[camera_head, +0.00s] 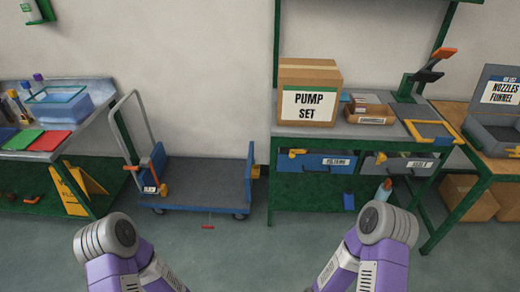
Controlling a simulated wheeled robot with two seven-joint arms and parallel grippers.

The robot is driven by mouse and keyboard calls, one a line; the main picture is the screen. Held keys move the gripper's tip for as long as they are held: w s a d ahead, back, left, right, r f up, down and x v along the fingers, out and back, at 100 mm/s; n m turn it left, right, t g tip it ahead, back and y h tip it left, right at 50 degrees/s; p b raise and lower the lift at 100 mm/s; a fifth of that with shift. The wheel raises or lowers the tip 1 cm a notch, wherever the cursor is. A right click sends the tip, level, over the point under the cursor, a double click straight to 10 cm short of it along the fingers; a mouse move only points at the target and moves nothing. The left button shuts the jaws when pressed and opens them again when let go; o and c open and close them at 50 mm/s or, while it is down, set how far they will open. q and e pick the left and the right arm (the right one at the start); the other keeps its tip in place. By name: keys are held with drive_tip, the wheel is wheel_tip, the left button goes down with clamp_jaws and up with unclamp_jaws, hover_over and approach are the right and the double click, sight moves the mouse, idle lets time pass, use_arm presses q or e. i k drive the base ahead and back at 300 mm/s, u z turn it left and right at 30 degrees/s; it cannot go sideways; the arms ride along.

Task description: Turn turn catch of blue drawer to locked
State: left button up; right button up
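The blue drawer (315,165) sits under the worktop of the green bench at centre right, with a white label on its front. It looks pushed in. Its yellow turn catch (297,153) is at the drawer's upper left, just under the worktop edge. The catch appears roughly sideways, but it is too small to tell whether it is locked. My two purple arms show at the bottom edge, well in front of the bench. Neither gripper is in view.
A grey drawer (400,164) with its own yellow catch (380,157) is right of the blue one. A PUMP SET box (310,75) stands on the bench. A flatbed trolley (205,180) stands to the left.

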sight(291, 154)
drive_tip(key=u, duration=0.35)
drive_tip(key=i, duration=0.85)
drive_tip(key=z, duration=0.65)
drive_tip(key=i, duration=0.6)
drive_tip(key=z, duration=0.55)
